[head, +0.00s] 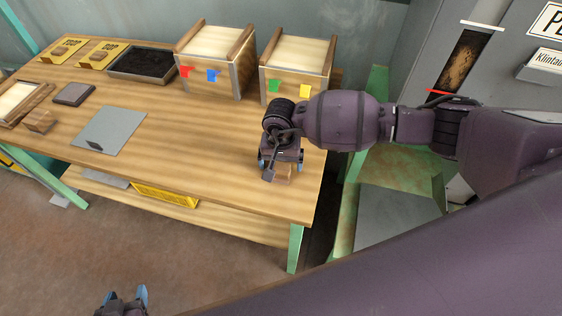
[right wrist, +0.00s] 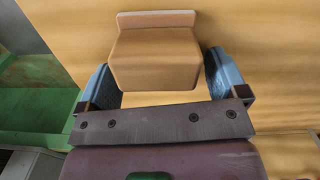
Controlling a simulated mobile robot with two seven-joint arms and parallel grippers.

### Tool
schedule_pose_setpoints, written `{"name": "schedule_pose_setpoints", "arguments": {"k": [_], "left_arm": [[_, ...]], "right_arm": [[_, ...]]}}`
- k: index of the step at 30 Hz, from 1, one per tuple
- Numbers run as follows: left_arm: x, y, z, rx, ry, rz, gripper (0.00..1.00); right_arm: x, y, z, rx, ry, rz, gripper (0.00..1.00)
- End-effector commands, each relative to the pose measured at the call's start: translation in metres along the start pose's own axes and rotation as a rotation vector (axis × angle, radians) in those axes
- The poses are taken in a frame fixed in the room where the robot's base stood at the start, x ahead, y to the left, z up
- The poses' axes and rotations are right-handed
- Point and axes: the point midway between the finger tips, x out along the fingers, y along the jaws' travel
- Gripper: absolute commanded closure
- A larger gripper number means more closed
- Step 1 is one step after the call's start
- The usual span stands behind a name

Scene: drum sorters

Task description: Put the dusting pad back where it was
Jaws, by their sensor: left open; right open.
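A tan wooden block with a paler strip along its far edge (right wrist: 155,60), which looks like the dusting pad, sits on the table near its right front corner. It also shows in the head view (head: 285,173), partly hidden by my right gripper (head: 281,163). In the right wrist view my right gripper (right wrist: 160,80) is open, with one blue finger on each side of the block. Small gaps show between fingers and block. My left gripper (head: 123,297) is open and empty, low in front of the table, over the floor.
On the wooden table (head: 200,150) stand two bins, one with red and blue tags (head: 210,50), one with green and yellow (head: 297,65). A black tray (head: 143,64), yellow stands (head: 65,48), a grey plate (head: 110,128), a dark pad (head: 73,94) and a wooden block (head: 38,121) lie left. The middle is clear.

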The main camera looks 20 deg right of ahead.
Motion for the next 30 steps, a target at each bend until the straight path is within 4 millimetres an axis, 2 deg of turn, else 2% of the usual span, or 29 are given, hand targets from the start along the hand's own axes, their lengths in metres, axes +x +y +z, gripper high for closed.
{"name": "schedule_pose_setpoints", "arguments": {"k": [12, 18, 24, 30], "left_arm": [[0.000, 0.000, -0.005, 0.000, 0.007, 0.000, 0.41], [-0.001, 0.000, -0.005, 0.000, 0.006, 0.000, 0.41], [-0.003, 0.000, -0.002, -0.001, 0.000, -0.001, 0.41], [-0.004, -0.001, 0.000, -0.001, -0.003, -0.001, 0.41]], "right_arm": [[-0.076, 0.000, -0.001, -0.001, 0.006, -0.001, 0.08], [-0.104, 0.000, -0.001, -0.001, 0.003, 0.000, 0.08], [-0.115, 0.000, 0.000, 0.000, 0.001, -0.001, 0.08], [-0.117, 0.000, 0.000, 0.000, 0.001, 0.000, 0.08]]}}
